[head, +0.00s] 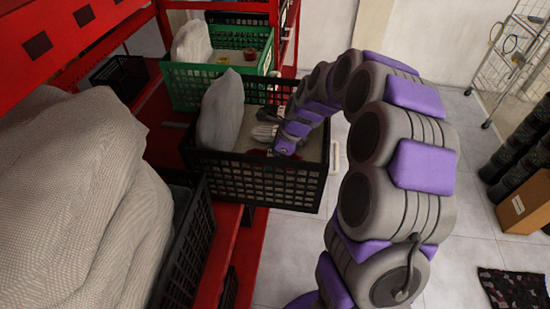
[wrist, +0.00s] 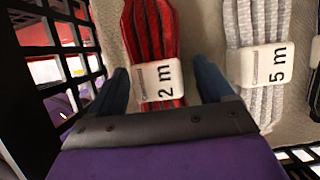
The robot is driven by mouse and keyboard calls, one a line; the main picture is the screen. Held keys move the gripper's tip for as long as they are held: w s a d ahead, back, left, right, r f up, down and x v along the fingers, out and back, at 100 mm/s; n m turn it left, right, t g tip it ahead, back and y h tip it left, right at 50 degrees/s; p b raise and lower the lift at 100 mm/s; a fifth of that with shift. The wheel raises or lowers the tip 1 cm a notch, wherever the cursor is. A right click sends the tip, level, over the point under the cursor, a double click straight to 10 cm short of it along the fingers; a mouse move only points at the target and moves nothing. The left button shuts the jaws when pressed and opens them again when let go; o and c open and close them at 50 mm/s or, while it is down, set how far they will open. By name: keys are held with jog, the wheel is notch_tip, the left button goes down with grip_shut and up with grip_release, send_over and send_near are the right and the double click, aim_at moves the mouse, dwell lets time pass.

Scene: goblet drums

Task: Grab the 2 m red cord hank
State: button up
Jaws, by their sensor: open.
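The red cord hank (wrist: 150,35) lies in the black crate, with a white band marked "2 m" (wrist: 163,80) around it. In the wrist view my gripper (wrist: 162,85) is open, with one finger on each side of the banded part of the hank. I cannot tell whether the fingers touch it. In the head view my gripper reaches down into the black crate (head: 255,180), and a little red (head: 282,158) shows beside it. My arm hides much of that spot.
A grey hank with a "5 m" band (wrist: 262,65) lies just right of my gripper. The crate's lattice wall (wrist: 60,60) is close on the left. A white bag (head: 220,110) stands in the crate. A green crate (head: 195,90) stands behind.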

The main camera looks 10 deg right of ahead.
jog(key=shift+a, duration=0.5)
jog(key=shift+d+f, duration=0.15)
jog(key=shift+d, duration=0.4)
jog(key=shift+c, duration=0.2)
jog(key=shift+a, duration=0.45)
jog(key=c, duration=0.6)
jog(key=shift+d, duration=0.3)
jog(key=c, duration=0.4)
